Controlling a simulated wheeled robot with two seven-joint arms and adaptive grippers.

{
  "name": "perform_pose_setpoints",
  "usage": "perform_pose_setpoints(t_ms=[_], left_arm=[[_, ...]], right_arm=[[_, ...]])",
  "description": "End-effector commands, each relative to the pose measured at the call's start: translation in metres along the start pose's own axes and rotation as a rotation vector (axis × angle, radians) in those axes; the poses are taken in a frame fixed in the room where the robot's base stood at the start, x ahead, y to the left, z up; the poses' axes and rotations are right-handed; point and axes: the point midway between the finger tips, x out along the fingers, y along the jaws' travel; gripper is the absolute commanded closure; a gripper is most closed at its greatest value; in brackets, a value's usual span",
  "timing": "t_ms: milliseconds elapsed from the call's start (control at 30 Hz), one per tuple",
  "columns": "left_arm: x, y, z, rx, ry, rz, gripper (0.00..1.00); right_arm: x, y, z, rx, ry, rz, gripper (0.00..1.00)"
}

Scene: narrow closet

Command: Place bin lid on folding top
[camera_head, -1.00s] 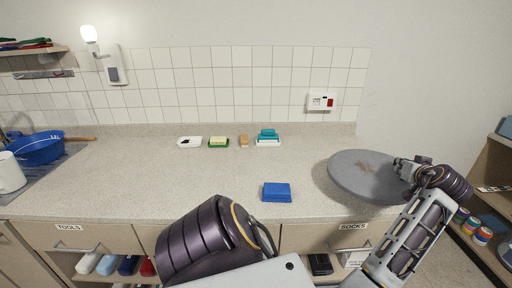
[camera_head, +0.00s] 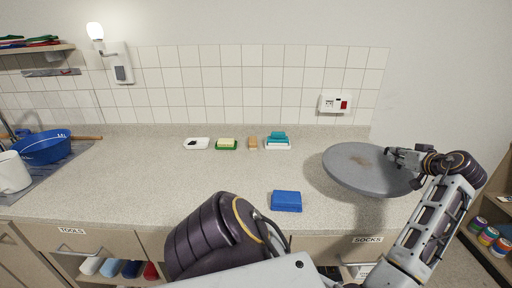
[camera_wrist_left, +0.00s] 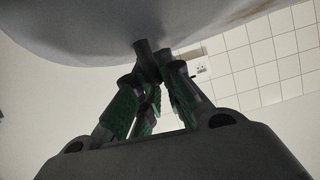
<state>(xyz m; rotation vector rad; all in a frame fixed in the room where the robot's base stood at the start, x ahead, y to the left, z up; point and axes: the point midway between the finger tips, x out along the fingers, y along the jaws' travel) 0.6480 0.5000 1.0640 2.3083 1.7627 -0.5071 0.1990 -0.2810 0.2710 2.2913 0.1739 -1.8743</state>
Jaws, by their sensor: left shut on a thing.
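No surface is marked as the folding top; the counter is the only broad top in view. My right gripper is not in view.
A blue block (camera_head: 286,201) lies on the counter left of the lid. Several soap dishes and sponges (camera_head: 227,143) stand along the back. A blue basin (camera_head: 42,147) is at the far left. Shelves with cans (camera_head: 488,236) stand at the right. The counter's left-middle is clear.

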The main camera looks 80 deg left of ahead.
Motion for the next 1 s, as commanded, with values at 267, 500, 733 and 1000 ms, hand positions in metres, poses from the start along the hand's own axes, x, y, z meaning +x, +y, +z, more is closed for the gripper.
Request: perform_pose_setpoints(t_ms=[267,500,733,1000], left_arm=[[0.001,0.0,0.002,0.001,0.001,0.0,1.0],[0.01,0.001,0.026,0.004,0.0,-0.001,1.0],[0.021,0.003,0.051,0.002,0.001,0.0,1.0],[0.024,0.003,0.057,0.0,0.002,0.001,1.0]], right_arm=[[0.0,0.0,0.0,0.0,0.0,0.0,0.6],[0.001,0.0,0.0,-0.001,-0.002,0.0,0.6],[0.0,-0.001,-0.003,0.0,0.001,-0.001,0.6],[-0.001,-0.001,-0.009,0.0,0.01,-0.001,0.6]])
